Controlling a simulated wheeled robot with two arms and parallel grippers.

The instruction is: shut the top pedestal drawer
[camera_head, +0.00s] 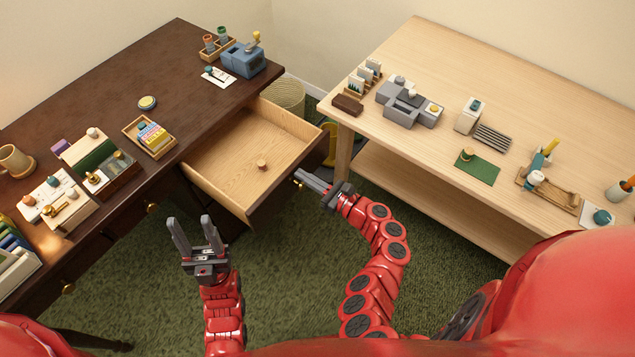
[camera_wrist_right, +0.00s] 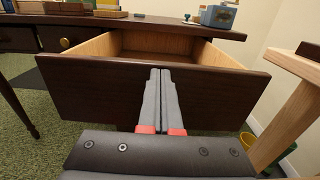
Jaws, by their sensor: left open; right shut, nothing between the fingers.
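The top pedestal drawer (camera_head: 232,158) is pulled far out of the dark desk (camera_head: 110,85). A small round wooden item (camera_head: 262,164) lies inside it. The drawer's dark front (camera_wrist_right: 215,98) fills the middle of the right wrist view. My right gripper (camera_head: 300,176) is shut and empty, its fingertips at the drawer front near the brass knob. In the right wrist view its fingers (camera_wrist_right: 160,75) overlap the middle of the front and hide the knob; I cannot tell whether they touch. My left gripper (camera_head: 190,232) is open and empty, left of the drawer's near corner, above the carpet.
A light wooden table (camera_head: 480,90) with several small items stands to the right, its leg (camera_head: 343,150) close to the drawer. A wicker basket (camera_head: 289,94) and a yellow bucket (camera_head: 329,143) stand behind the drawer. Green carpet (camera_head: 290,270) is clear in front.

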